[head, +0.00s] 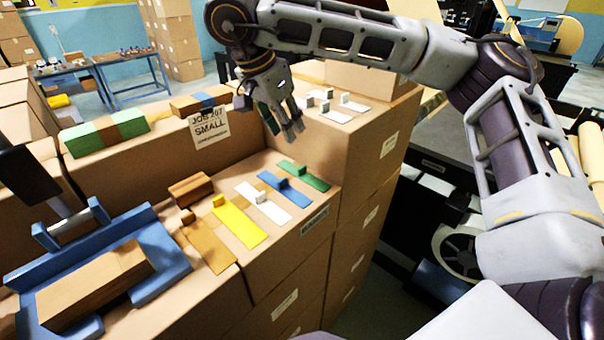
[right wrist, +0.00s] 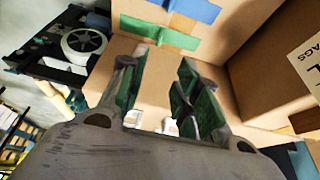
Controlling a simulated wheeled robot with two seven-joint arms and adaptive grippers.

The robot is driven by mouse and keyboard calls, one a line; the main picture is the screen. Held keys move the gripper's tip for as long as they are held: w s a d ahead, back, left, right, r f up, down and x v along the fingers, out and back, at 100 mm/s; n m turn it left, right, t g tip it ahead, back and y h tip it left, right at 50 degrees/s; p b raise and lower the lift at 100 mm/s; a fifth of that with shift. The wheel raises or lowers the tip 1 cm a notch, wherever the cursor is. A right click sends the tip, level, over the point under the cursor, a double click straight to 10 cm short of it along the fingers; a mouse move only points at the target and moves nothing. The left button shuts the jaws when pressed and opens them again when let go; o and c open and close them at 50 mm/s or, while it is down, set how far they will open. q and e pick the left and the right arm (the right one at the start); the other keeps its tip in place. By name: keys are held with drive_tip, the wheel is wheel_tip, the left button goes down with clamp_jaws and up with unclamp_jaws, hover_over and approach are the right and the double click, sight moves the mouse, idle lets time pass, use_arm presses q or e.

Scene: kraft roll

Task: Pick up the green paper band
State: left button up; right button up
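The green paper band (head: 303,176) lies flat on the cardboard ledge at the right end of a row of bands, with a small upright green tab on it. My right gripper (head: 284,128) hangs above and behind the green band, apart from it, fingers pointing down. In the right wrist view the right gripper (right wrist: 158,92) is open, with nothing held between its green-padded fingers. The green band (right wrist: 158,32) shows there beyond the fingertips, beside the blue band (right wrist: 195,9). My left gripper is not in view.
Blue (head: 283,188), white (head: 263,202), yellow (head: 239,222) and brown (head: 206,246) bands lie in the row. A taller box with white pieces (head: 336,114) stands right of the gripper. A signed box wall (head: 180,133) stands behind the ledge. A blue fixture (head: 165,258) holds a wooden block.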

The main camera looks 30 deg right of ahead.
drive_tip(key=shift+s+x, duration=0.2)
drive_tip(key=shift+x, duration=1.3)
approach(307, 172)
drive_tip(key=shift+w+d+f+b, duration=0.2)
drive_tip(key=shift+w+f+b, duration=0.15)
drive_tip(key=shift+w+b, duration=0.1)
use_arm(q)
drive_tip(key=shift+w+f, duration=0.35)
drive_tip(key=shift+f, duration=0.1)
use_arm(e)
drive_tip(key=shift+s+p+x, duration=0.15)
drive_tip(key=shift+p+x, duration=0.2)
drive_tip(key=shift+x, duration=0.65)
drive_tip(key=shift+s+p+x, duration=0.1)
drive_tip(key=shift+p+x, duration=0.2)
drive_tip(key=shift+x, duration=0.65)
drive_tip(key=shift+w+d+f, duration=0.1)
drive_tip(key=shift+d+f, duration=0.15)
drive_tip(key=shift+f, duration=0.4)
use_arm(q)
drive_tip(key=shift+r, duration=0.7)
use_arm(e)
drive_tip(key=shift+c, duration=0.2)
clamp_jaws()
